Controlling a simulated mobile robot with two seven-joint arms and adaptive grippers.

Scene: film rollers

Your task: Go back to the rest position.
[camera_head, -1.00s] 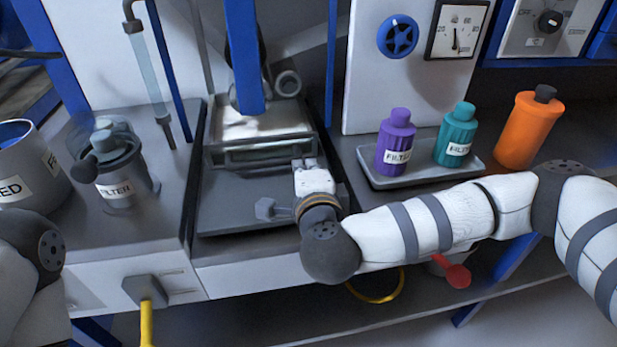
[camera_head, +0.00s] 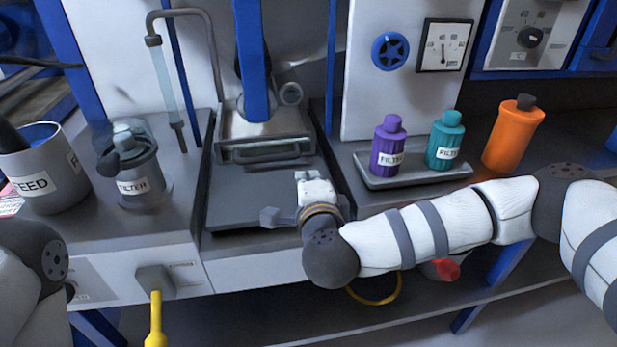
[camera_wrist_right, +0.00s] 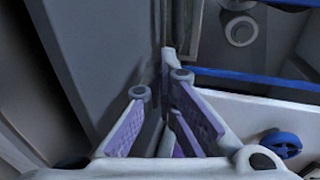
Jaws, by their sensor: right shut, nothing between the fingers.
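My right gripper (camera_head: 311,177) is in the middle of the head view, over the dark plate in front of the roller machine (camera_head: 263,145). Its fingers are shut with nothing between them, and the hand itself hides part of the plate. In the right wrist view the fingers with purple pads (camera_wrist_right: 160,88) point toward grey machine surfaces, apart from any loose object. My left arm shows only as a rounded link at the lower left edge of the head view; its gripper is out of view.
A tray (camera_head: 420,180) holds a purple bottle (camera_head: 387,150) and a teal bottle (camera_head: 444,145), close behind my right forearm. An orange bottle (camera_head: 512,138) stands to their right. A feed bucket (camera_head: 45,178) and a filter jar (camera_head: 138,180) stand at left. A yellow handle (camera_head: 156,320) sticks out below.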

